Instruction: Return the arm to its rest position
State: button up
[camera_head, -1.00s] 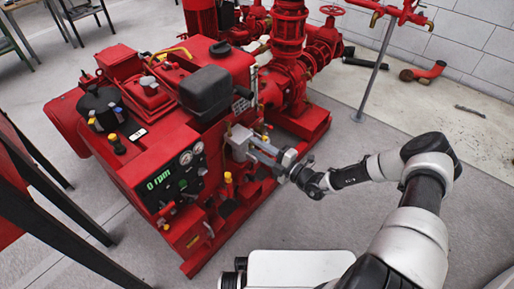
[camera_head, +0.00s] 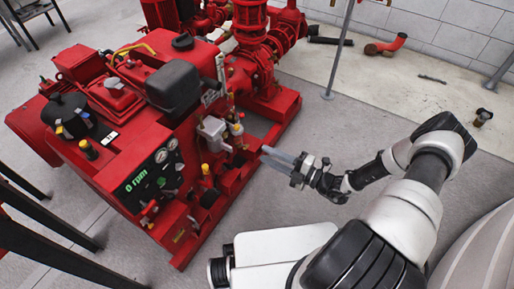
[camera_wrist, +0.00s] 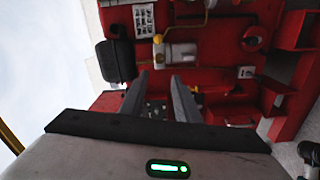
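My gripper (camera_head: 268,155) is in front of the red pump engine, a short way to the right of the grey box on its side, and looks apart from it. In the wrist view my gripper (camera_wrist: 158,88) shows two grey fingers with a gap between them and nothing held. My arm (camera_head: 425,175) is bent at the elbow and reaches out from the lower right in the head view. The white part of my base is below it.
The red pump engine (camera_head: 110,170) with a "0 rpm" panel (camera_head: 150,178) fills the left. Red pipes (camera_head: 265,45) rise behind it. A grey pole (camera_head: 340,50) stands at the back. A red elbow pipe (camera_head: 385,45) lies by the wall. Floor between is clear.

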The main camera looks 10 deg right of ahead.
jog(key=shift+s+d, duration=0.35)
jog(key=shift+d, duration=0.15)
